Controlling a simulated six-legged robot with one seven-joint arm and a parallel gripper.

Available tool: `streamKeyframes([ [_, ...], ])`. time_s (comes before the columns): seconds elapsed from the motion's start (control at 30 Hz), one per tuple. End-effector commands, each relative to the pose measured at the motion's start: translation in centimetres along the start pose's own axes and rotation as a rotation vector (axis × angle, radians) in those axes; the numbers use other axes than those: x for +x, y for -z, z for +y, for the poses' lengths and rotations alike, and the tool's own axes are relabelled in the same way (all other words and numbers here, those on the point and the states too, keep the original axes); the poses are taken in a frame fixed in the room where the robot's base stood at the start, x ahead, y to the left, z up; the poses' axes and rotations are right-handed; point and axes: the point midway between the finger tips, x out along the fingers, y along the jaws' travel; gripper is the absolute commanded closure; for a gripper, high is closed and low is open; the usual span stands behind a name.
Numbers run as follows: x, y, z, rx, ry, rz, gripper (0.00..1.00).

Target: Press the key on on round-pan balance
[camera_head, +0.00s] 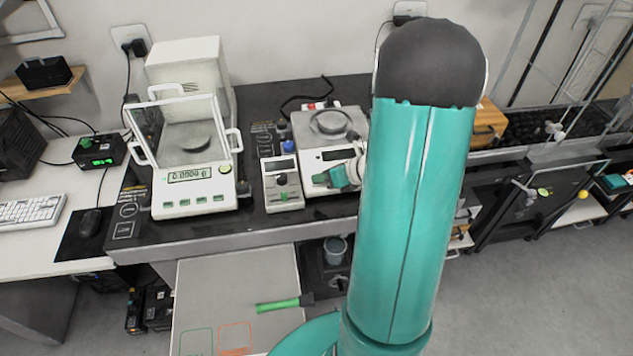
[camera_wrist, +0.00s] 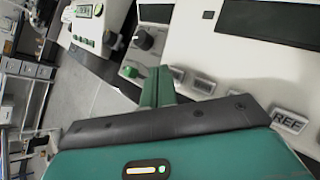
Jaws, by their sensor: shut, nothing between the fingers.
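The round-pan balance (camera_head: 338,152) stands in the middle of the dark bench, a white unit with a round pan (camera_head: 330,122) on top. Its display (camera_wrist: 270,20) looks dark. Along its front in the wrist view is a row of grey keys, including one (camera_wrist: 204,86) near the fingertips and one marked REF (camera_wrist: 288,119). My gripper (camera_head: 340,178) is at the balance's front-left edge, and my arm hides the balance's right side. In the wrist view my shut, empty gripper (camera_wrist: 157,80) has its tips by the left end of the key row. I cannot tell whether they touch a key.
A small device with a knob (camera_head: 283,182) stands close on the left of the balance. Further left is an analytical balance (camera_head: 192,180) with a glass shield and lit display. A wooden box (camera_head: 488,122) is behind my arm. A grey panel with a green-handled tool (camera_head: 278,304) is below.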

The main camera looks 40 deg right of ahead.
Motion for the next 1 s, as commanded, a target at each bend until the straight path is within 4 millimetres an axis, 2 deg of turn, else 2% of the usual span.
streamKeyframes([
  [1.0,0.6,0.44,-0.44,0.0,0.0,0.0,1.0],
])
